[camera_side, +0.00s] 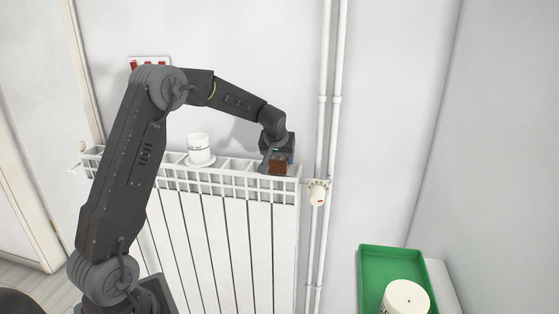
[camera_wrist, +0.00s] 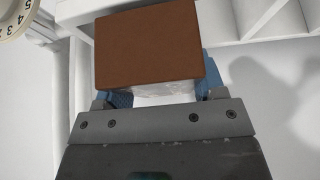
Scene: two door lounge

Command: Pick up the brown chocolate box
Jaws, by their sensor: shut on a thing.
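The brown chocolate box (camera_side: 278,168) is at the right end of the white radiator's top in the side view. In the wrist view the brown box (camera_wrist: 155,45) fills the upper middle, between the blue fingers. My gripper (camera_side: 272,160) is shut on the box, reaching down to it from above in the side view. It also shows in the wrist view (camera_wrist: 160,88), with a blue finger at each side of the box. The box's underside is hidden, so I cannot tell whether it touches the radiator.
The white radiator (camera_side: 225,215) has a slotted top. A white cup (camera_side: 199,148) on a saucer stands left of my gripper. Pipes (camera_side: 328,100) and a valve (camera_side: 318,193) are close on the right. A green tray (camera_side: 373,256) with a white canister (camera_side: 405,298) is lower right.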

